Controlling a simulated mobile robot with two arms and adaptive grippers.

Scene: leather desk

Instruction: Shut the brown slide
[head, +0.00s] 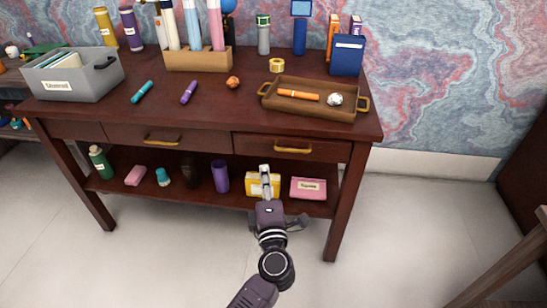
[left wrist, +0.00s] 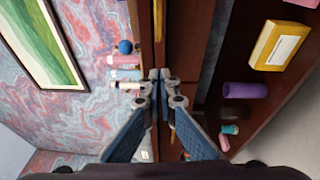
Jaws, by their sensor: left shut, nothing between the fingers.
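The dark brown desk (head: 200,112) has two brown drawers under its top, each with a gold handle. The right drawer (head: 330,150) looks nearly flush with the desk front; I cannot tell whether a small gap remains. The left drawer (head: 125,134) looks flush. My left gripper (head: 265,171) is in front of the desk, its tips just below the right drawer's handle (head: 293,148) in the head view. In the left wrist view its fingertips (left wrist: 160,76) are together and empty, near the brown desk front. Contact is unclear. My right gripper is not in view.
A brown tray (head: 311,109) and a grey bin (head: 75,90) stand on the desk top. The lower shelf holds a yellow box (head: 254,188), a purple cup (head: 221,177) and a pink box (head: 308,188). The floor in front is clear.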

